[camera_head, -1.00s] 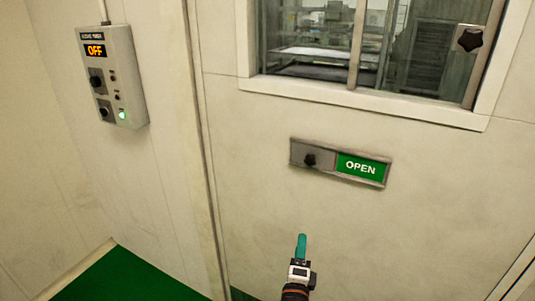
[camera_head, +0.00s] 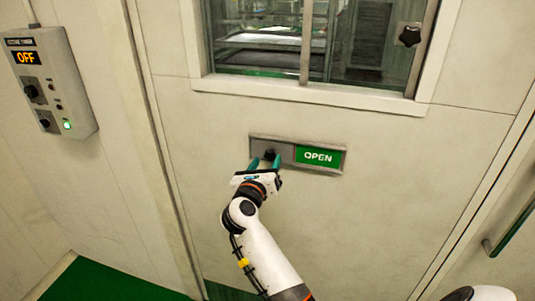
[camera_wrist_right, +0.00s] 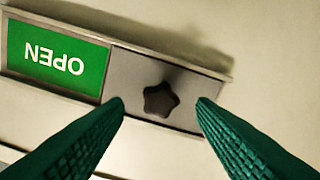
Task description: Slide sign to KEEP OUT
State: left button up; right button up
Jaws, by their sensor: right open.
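The sliding sign (camera_head: 336,170) is a framed strip on the pale wall panel below the window. Its green OPEN face (camera_head: 318,157) shows at the right, and a grey plate (camera_head: 258,147) with a dark knob (camera_head: 270,154) covers the left part. In the right wrist view the sign is upside down, with the star-shaped knob (camera_wrist_right: 158,99) between my fingers. My right gripper (camera_head: 265,163) is open, with its teal fingertips on either side of the knob. Gaps show between the knob and both fingers. My left gripper is not in view.
A control box (camera_head: 55,80) reading OFF, with knobs and a green light, is on the wall at left. A window (camera_head: 300,45) with a dark knob (camera_head: 409,36) is above the sign. A green handle (camera_head: 510,225) is at right. The wall around the sign is clear.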

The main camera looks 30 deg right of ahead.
aim_at(271, 153)
jog(key=shift+x, duration=1.45)
jog(key=shift+c, duration=0.3)
grip_shut()
